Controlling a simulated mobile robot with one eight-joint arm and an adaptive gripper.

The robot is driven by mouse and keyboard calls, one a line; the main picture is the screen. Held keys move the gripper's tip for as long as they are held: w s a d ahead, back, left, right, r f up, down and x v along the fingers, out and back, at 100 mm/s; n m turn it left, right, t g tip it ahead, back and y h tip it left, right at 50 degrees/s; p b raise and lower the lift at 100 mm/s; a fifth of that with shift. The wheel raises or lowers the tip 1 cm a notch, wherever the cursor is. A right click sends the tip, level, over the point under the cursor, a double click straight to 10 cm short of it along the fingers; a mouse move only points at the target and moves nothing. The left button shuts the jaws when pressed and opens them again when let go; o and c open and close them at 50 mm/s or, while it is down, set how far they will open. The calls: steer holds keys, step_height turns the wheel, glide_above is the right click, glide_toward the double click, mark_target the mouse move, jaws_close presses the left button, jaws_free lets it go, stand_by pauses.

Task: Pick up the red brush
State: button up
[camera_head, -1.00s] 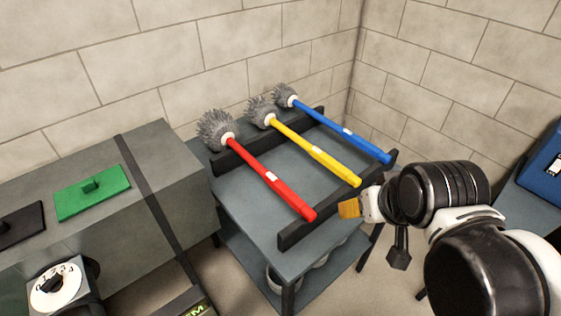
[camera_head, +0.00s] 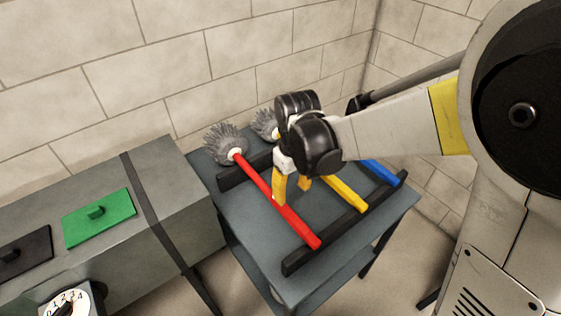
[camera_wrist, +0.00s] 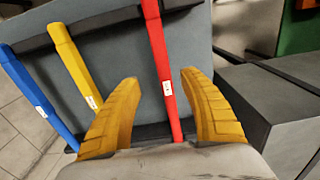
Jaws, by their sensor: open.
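The red brush (camera_head: 278,203) lies across two dark rails on the grey table, its grey bristle head (camera_head: 224,143) at the back left. In the wrist view its red handle (camera_wrist: 159,61) runs between my two yellow fingers. My gripper (camera_head: 292,190) is open just above the middle of the handle; it also shows in the wrist view (camera_wrist: 160,95), with gaps on both sides of the handle. I cannot tell exactly how high the fingertips are. The yellow brush (camera_head: 338,192) lies to the right, partly hidden by my gripper. The blue brush (camera_head: 383,172) is mostly hidden behind my arm.
In the wrist view the yellow brush (camera_wrist: 76,60) lies close to my left finger. The front rail (camera_head: 297,259) bears the handle ends. A grey cabinet with a green plate (camera_head: 99,218) and a dial (camera_head: 72,303) stands at left.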

mark_target(290, 213)
steer(key=f, duration=0.2)
steer(key=f+b, duration=0.1)
steer(key=f, duration=0.1)
steer(key=f+b, duration=0.1)
steer(key=f, duration=0.1)
steer(key=shift+w+a+f, duration=0.1)
steer(key=shift+a+f, duration=0.15)
step_height(290, 213, down, 5)
steer(key=b, duration=0.3)
steer(key=shift+f, duration=0.1)
steer(key=shift+d, duration=0.1)
steer(key=shift+c, duration=0.5)
jaws_close()
